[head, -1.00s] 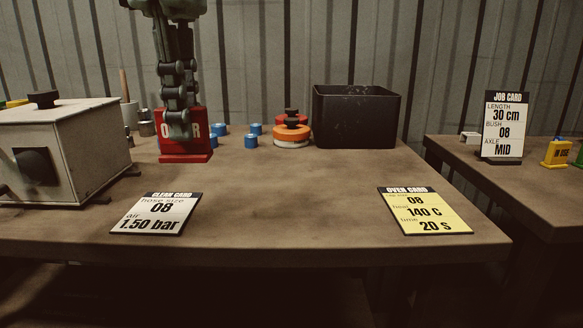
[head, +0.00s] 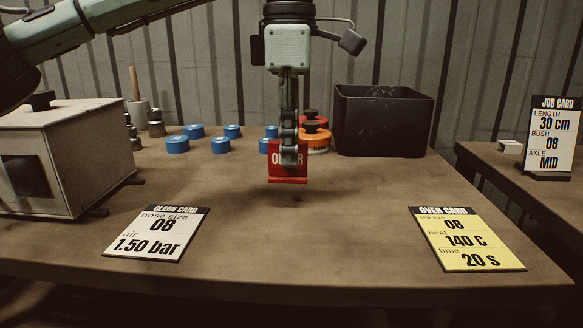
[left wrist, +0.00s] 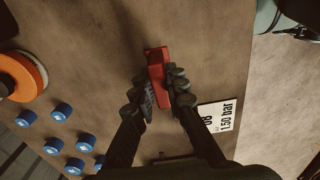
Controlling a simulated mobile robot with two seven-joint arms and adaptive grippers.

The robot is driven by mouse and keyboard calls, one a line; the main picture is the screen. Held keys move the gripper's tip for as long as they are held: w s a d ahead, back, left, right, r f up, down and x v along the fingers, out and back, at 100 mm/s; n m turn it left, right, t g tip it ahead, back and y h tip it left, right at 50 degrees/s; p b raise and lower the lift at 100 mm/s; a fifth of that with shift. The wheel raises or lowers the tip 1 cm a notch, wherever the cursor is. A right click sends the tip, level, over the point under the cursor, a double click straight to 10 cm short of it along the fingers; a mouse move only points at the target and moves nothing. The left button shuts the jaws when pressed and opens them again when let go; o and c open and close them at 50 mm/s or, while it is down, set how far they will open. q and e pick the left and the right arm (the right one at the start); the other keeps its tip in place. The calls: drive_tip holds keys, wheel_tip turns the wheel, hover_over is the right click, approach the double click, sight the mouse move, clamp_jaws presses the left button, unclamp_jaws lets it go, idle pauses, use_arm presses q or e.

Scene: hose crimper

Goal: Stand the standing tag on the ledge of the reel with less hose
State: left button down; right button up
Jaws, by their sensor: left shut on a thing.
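The standing tag is a small red sign (head: 274,174) with white letters, partly covered by my fingers. My left gripper (head: 289,158) points down over the middle of the table and is shut on the tag. The tag is upright, and a shadow lies on the table below it; it seems slightly off the table. In the left wrist view, the red tag (left wrist: 156,58) sits between the two fingers of the left gripper (left wrist: 160,92). I cannot make out a reel with hose or a ledge in these views.
A clean card (head: 157,233) and a yellow oven card (head: 467,239) lie near the front edge. A grey box machine (head: 40,160) stands left. A job card (head: 551,140) stands on the right table.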

sight(291, 174)
use_arm(q)
drive_tip(key=shift+w+d+f, duration=0.1)
drive_tip(key=shift+f, duration=2.15)
drive_tip(key=c, duration=1.5)
unclamp_jaws()
drive_tip(key=shift+c, duration=0.2)
drive_tip(key=shift+r, duration=0.1)
